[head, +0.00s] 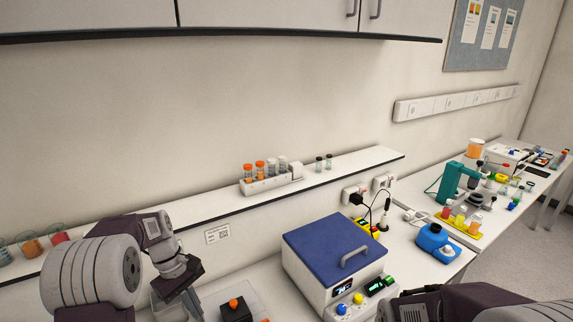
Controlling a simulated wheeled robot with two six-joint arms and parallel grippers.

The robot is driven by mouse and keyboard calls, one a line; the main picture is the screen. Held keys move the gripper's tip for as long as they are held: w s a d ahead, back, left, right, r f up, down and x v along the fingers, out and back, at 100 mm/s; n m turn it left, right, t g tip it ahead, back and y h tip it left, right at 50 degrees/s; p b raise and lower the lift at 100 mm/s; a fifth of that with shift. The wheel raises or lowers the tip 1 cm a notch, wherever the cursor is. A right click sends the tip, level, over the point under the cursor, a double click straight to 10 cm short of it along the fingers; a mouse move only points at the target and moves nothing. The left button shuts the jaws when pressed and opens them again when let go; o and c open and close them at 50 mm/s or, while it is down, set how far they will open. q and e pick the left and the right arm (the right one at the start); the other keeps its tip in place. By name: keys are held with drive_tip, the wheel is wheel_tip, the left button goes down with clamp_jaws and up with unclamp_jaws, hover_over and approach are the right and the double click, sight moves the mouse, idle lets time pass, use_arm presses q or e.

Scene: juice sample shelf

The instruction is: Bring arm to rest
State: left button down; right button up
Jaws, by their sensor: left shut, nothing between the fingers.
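My left arm comes in from the lower left, and my left gripper (181,283) points down and to the right over the bench. It is shut and empty, over or beside a translucent tray that it partly hides. It stands apart from the sample shelf (330,177), which runs along the wall behind it. Part of my right arm shows in the lower right corner, and its gripper is out of the picture.
A lab device with a blue lid (330,240) stands right of centre. A black box with an orange knob (235,309) is near my left gripper. A tube rack (265,184) and several beakers (31,246) stand on the shelf.

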use_arm(q)
drive_tip(key=s+d+f+m+t+y+b, duration=0.2)
drive_tip(key=s+d+f+m+b, duration=0.3)
drive_tip(key=s+f+m+b, duration=0.4)
drive_tip(key=s+f+m, duration=0.1)
drive_tip(key=s+f, duration=0.2)
drive_tip(key=f, duration=0.2)
drive_tip(key=shift+d+f+m+t+b, duration=0.2)
drive_tip(key=shift+m+t+b, duration=0.1)
drive_tip(key=shift+b, duration=0.05)
use_arm(e)
wheel_tip(320, 180, down, 11)
drive_tip(key=w, duration=0.1)
